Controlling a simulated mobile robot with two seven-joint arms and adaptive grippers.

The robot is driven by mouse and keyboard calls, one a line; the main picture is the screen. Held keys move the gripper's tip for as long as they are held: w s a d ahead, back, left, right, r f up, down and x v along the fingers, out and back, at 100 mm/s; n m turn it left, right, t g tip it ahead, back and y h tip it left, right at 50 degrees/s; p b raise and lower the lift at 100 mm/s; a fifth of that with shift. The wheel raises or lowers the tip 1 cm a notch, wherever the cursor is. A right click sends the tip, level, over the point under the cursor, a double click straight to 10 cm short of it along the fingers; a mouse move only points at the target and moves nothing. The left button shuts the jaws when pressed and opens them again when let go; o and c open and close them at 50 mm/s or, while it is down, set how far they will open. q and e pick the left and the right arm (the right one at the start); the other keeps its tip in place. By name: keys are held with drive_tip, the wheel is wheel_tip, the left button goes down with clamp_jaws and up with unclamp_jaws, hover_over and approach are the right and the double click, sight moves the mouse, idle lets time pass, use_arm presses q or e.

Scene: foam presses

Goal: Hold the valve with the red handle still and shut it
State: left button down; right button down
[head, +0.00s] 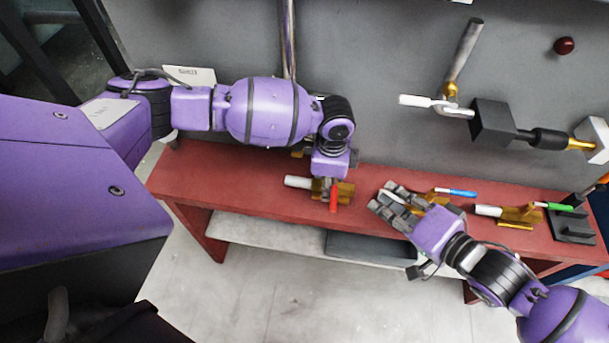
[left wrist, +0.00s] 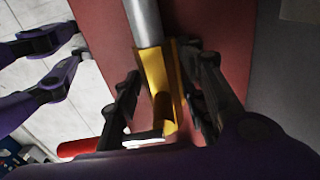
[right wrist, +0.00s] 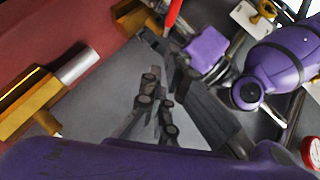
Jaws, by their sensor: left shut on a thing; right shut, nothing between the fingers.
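The valve with the red handle has a brass body (head: 346,190) and a pale grey pipe end, lying on the red bench. Its red handle (head: 333,201) points to the bench's front edge, roughly crosswise to the pipe. My left gripper (head: 325,188) comes down from above and is shut on the valve's body. In the left wrist view the brass body (left wrist: 157,85) sits between the fingers, with the red handle (left wrist: 78,147) at lower left. My right gripper (head: 384,203) is shut and empty, to the right of the red handle and apart from it. The handle shows at the top of the right wrist view (right wrist: 174,12).
A valve with a blue handle (head: 463,193) lies just behind my right gripper. A valve with a green handle (head: 557,206) lies farther right, beside a dark block (head: 574,228). A grey panel (head: 400,55) with pipes rises behind the red bench (head: 245,200).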

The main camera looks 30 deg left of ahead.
sight(334, 193)
drive_tip(key=a+f, duration=0.3)
drive_tip(key=a, duration=0.3)
drive_tip(key=shift+w+a+f, duration=0.25)
drive_tip(key=shift+w+f, duration=0.1)
drive_tip(key=shift+w, duration=0.05)
